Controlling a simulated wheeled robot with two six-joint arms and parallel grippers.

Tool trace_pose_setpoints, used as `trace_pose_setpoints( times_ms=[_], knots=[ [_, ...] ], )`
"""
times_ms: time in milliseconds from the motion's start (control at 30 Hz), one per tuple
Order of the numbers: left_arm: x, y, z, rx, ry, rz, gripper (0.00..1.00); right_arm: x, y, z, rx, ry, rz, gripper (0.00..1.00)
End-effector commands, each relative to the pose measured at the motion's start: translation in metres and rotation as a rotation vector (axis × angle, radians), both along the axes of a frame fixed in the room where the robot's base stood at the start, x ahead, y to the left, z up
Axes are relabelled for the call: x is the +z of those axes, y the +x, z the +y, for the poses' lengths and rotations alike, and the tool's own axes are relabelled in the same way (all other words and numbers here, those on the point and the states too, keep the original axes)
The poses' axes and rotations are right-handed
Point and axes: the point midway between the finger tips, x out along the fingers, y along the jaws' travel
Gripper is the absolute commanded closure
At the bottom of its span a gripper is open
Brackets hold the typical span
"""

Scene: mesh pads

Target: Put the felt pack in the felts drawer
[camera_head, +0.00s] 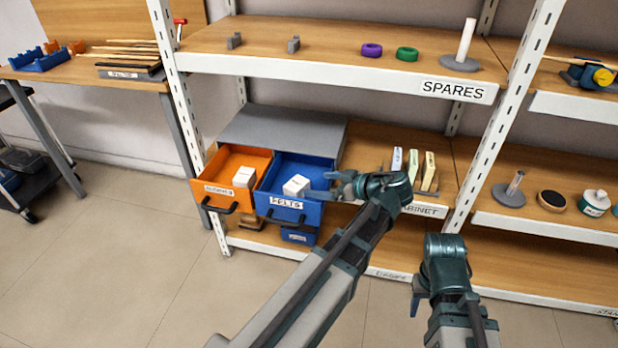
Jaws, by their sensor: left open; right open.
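The blue drawer labelled FELTS (286,217) is pulled open from a grey cabinet (285,128) on the middle shelf. A small white pack (296,186) lies inside it; its own label cannot be read. The orange drawer (217,180) beside it is also open and holds a similar white pack (244,177). My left gripper (322,188) is open and empty at the right side of the blue drawer, its fingers pointing left towards the white pack, apart from it. My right gripper (416,306) is open, low at the front right, away from the drawers.
White shelf uprights (183,110) stand left and right of the drawers. The shelf labelled SPARES (340,66) is above. Upright thin packs (414,168) stand right of the cabinet. A workbench (110,65) is at the far left. The floor in front is clear.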

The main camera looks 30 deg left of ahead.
Motion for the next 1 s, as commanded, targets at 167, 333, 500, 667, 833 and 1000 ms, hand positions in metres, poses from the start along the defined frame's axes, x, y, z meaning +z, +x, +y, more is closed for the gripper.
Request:
trace_pose_setpoints(
  times_ms=[167, 333, 500, 667, 833, 1000],
  knots=[
    [0.012, -0.003, -0.022, -0.002, 0.000, 0.000, 0.00, 0.012, 0.000, 0.000, -0.002, -0.002, 0.000, 0.50],
    [0.015, -0.005, -0.030, 0.000, 0.000, 0.000, 0.00, 0.015, 0.000, 0.000, -0.003, -0.002, 0.000, 0.50],
    [0.014, -0.005, -0.031, 0.000, 0.000, 0.000, 0.00, 0.014, 0.000, -0.001, -0.003, -0.002, 0.000, 0.50],
    [0.014, -0.005, -0.030, 0.000, 0.000, 0.000, 0.00, 0.014, 0.000, -0.001, -0.003, -0.002, 0.000, 0.50],
    [0.015, -0.005, -0.030, 0.000, 0.000, 0.000, 0.00, 0.015, 0.000, 0.000, -0.003, -0.002, 0.000, 0.50],
    [0.037, -0.005, -0.030, 0.000, 0.000, 0.000, 0.00, 0.037, 0.000, 0.000, -0.004, 0.000, 0.000, 0.50]
  ],
)
